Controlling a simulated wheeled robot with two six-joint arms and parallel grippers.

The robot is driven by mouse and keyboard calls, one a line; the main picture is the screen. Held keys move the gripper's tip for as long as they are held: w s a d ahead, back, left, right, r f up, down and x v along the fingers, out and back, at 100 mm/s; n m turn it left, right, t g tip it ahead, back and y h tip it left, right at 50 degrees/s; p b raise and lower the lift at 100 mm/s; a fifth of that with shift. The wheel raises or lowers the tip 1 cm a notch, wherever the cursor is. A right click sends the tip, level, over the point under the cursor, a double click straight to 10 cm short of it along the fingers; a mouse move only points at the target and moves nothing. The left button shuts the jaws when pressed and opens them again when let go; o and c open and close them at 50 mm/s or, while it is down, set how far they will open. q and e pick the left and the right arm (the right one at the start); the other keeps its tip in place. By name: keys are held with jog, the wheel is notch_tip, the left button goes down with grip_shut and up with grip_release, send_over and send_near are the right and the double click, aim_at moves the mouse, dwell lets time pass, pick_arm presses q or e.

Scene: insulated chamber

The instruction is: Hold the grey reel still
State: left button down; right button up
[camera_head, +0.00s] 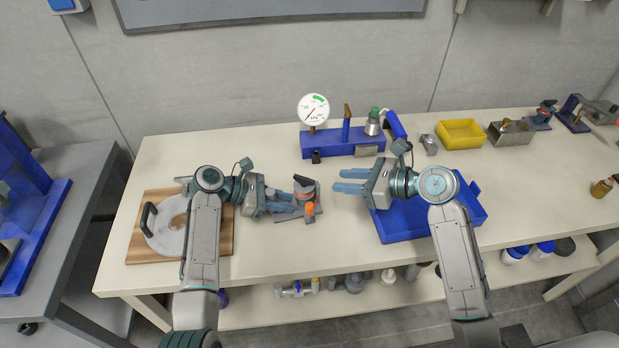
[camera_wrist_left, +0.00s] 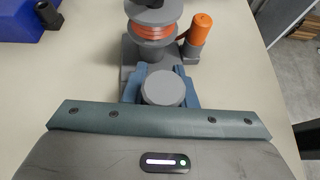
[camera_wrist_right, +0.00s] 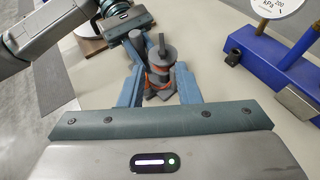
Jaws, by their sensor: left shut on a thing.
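A grey reel wound with orange-red wire (camera_wrist_left: 152,28) stands upright on a small grey stand, with an orange knob (camera_wrist_left: 201,30) beside it. It also shows in the right wrist view (camera_wrist_right: 165,58). My left gripper (camera_head: 287,205) is at the stand's left side. In the left wrist view its fingers are shut on a grey round-topped piece (camera_wrist_left: 163,89) in front of the wound reel; I cannot tell how the piece joins the stand. My right gripper (camera_head: 349,181) is open and empty, right of the stand, its fingers pointing towards it and apart from it.
A blue gauge bench (camera_head: 340,143) stands behind. A blue tray (camera_head: 405,232) lies under my right arm. A wooden board (camera_head: 139,245) with a round pale disc lies at the left. A yellow bin (camera_head: 460,133) and metal box (camera_head: 510,134) stand back right. Table around the stand is clear.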

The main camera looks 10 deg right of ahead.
aim_at(306, 179)
jog(key=x, duration=1)
jog(key=shift+w+a+f, duration=0.1)
jog(key=shift+a, duration=0.05)
jog(key=shift+c, duration=0.4)
grip_shut()
